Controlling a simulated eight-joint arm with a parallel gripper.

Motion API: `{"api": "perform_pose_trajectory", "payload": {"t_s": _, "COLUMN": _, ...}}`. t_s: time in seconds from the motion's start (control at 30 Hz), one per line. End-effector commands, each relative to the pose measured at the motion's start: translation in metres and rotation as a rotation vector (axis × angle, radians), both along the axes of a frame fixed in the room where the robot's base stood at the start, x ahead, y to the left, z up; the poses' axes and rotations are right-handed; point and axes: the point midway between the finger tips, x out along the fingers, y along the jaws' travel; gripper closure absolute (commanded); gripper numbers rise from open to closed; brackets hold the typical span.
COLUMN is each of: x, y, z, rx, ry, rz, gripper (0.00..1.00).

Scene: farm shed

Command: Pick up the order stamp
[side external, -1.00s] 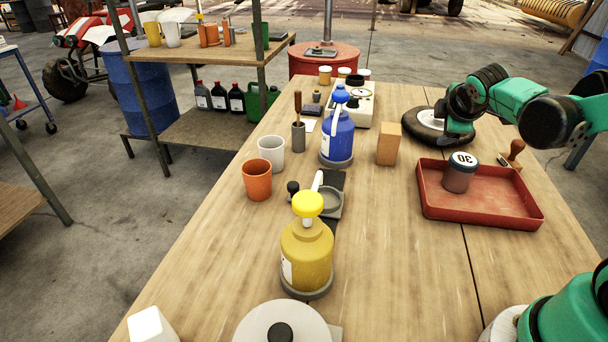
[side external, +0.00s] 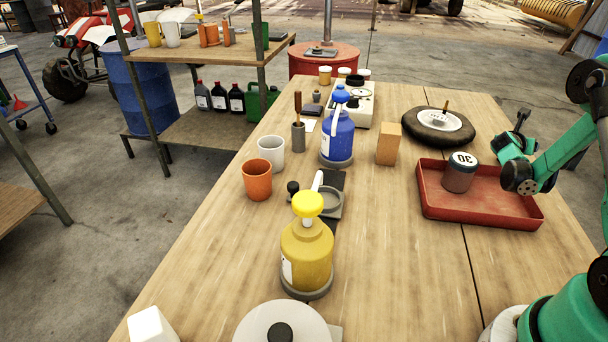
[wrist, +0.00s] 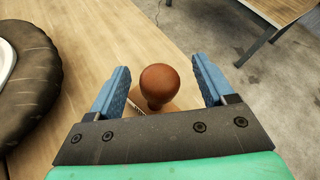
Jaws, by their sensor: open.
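The order stamp shows in the wrist view as a round brown wooden knob (wrist: 160,85) on a brown base, with a small strip of lettering beside it. It stands upright on the wooden table. My gripper (wrist: 162,82) is open, with one blue finger on each side of the knob and a gap visible on both sides. The lower part of the stamp is partly hidden by the knob and gripper body.
A dark can marked 30 (side external: 459,175) stands in the red tray. A tyre (side external: 415,132) lies beyond it and shows at left in the wrist view (wrist: 22,85). A wooden block (side external: 389,144) stands left of the tray. The table edge is close to the stamp.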

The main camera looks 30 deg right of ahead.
Motion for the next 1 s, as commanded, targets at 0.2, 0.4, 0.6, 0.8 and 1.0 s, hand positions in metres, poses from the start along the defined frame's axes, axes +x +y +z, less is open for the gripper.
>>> {"api": "perform_pose_trajectory", "payload": {"t_s": 0.2, "x": 0.0016, "y": -0.0141, "z": -0.0057, "rx": 0.001, "ry": -0.001, "rz": -0.001, "gripper": 0.25}}
{"api": "perform_pose_trajectory", "payload": {"t_s": 0.4, "x": 0.0018, "y": -0.0143, "z": -0.0055, "rx": 0.002, "ry": -0.002, "rz": 0.000, "gripper": 0.25}}
{"api": "perform_pose_trajectory", "payload": {"t_s": 0.6, "x": 0.0019, "y": -0.0140, "z": -0.0055, "rx": 0.002, "ry": -0.002, "rz": 0.000, "gripper": 0.79}}
{"api": "perform_pose_trajectory", "payload": {"t_s": 0.8, "x": 0.0020, "y": -0.0140, "z": -0.0054, "rx": 0.001, "ry": -0.002, "rz": 0.000, "gripper": 1.00}}
{"api": "perform_pose_trajectory", "payload": {"t_s": 1.0, "x": 0.0020, "y": -0.0139, "z": -0.0044, "rx": 0.001, "ry": -0.002, "rz": 0.000, "gripper": 1.00}}
